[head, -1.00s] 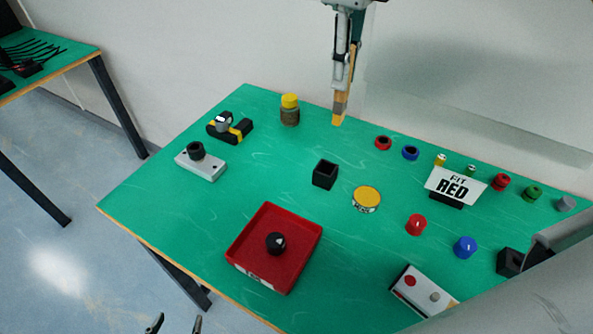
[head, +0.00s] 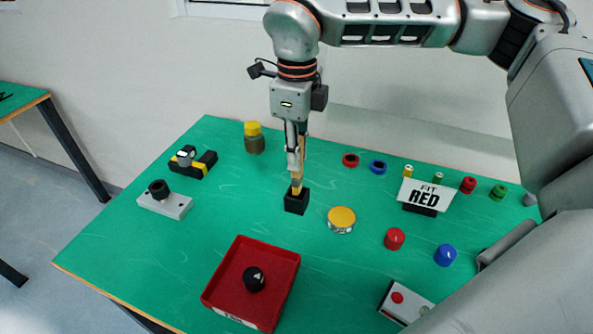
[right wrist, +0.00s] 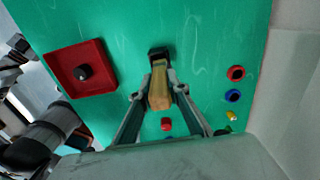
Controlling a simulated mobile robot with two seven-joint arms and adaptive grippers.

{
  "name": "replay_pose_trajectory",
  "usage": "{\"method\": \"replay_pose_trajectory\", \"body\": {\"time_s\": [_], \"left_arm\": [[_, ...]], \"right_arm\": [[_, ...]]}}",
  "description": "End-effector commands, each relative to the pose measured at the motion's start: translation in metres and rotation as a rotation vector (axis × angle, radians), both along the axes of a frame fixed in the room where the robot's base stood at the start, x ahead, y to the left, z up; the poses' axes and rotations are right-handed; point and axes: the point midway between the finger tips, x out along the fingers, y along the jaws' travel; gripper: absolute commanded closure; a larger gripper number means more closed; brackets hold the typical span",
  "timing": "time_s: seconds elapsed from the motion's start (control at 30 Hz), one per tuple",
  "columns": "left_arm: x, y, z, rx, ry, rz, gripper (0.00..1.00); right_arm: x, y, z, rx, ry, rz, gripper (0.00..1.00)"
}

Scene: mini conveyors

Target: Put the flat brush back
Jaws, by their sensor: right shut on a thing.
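My right gripper (head: 296,172) is shut on the flat brush (head: 297,186), which has a tan wooden body and points down. Its lower end is at the mouth of the square black holder (head: 296,204) on the green table. I cannot tell how deep it is inside. In the right wrist view the brush (right wrist: 159,88) lies between the fingers of the right gripper (right wrist: 160,92), its far end overlapping the black holder (right wrist: 158,52). Dark parts, probably of my left gripper (right wrist: 16,48), show at the left edge of that view; its jaws are unclear.
A yellow-topped tin (head: 341,220) stands just right of the holder. A red tray (head: 222,275) with a black knob (head: 253,279) is in front. Clear table lies left of the holder.

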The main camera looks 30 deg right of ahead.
Motion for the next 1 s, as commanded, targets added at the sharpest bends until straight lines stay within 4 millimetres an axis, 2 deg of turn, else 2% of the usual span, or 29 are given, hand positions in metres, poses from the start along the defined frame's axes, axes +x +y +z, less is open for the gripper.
{"method": "replay_pose_trajectory", "body": {"time_s": [0.17,0.43,0.83,0.87,0.9,1.0], "left_arm": [[0.000,0.000,-0.001,0.000,0.001,0.000,0.42],[-0.001,0.001,-0.004,0.001,0.003,0.000,0.42],[-0.001,0.001,-0.005,0.002,0.003,0.000,0.42],[-0.001,0.001,-0.005,0.001,0.002,0.000,0.42],[0.000,0.001,-0.004,0.001,0.002,0.000,0.42],[0.000,0.001,-0.004,0.002,0.001,-0.001,0.42]], "right_arm": [[0.000,0.000,-0.010,0.000,0.001,-0.001,1.00],[-0.001,0.000,-0.045,0.000,0.001,-0.001,1.00],[0.000,0.000,-0.050,0.001,0.001,-0.001,1.00],[0.000,0.000,-0.049,0.001,-0.001,-0.001,0.79],[0.000,0.000,-0.049,0.001,-0.001,-0.001,0.69],[0.000,0.000,-0.049,0.000,0.000,-0.001,0.67]]}}
